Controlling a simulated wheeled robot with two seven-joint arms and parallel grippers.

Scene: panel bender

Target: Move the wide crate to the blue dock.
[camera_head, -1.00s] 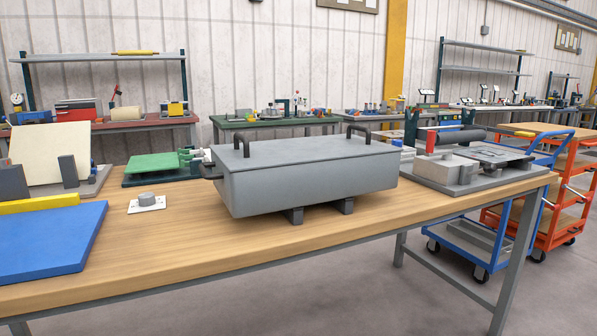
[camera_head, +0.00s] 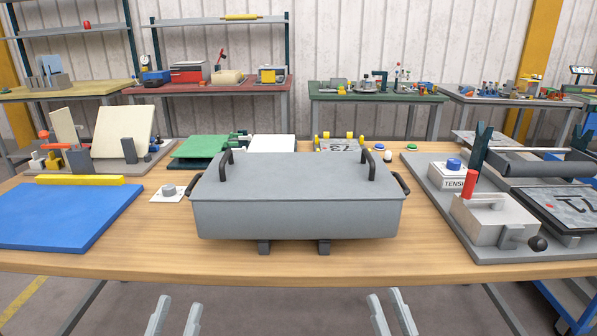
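The wide crate (camera_head: 298,213) is a grey lidded box in the middle of the wooden table, raised on small dark feet. Two dark handles stand on its lid, and a dark handle shows at each end. The blue dock (camera_head: 65,215) is a flat blue slab on the table at the left, with a yellow bar (camera_head: 80,179) along its back edge. There is a gap between it and the crate. My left gripper (camera_head: 175,317) is at the bottom edge, open and empty, in front of the table. My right gripper (camera_head: 391,313) is also open and empty there.
A small white plate with a grey knob (camera_head: 169,192) lies between dock and crate. A grey fixture with a red-handled block (camera_head: 493,220) stands at the right. Green and white panels are behind the crate. The table's front strip is clear.

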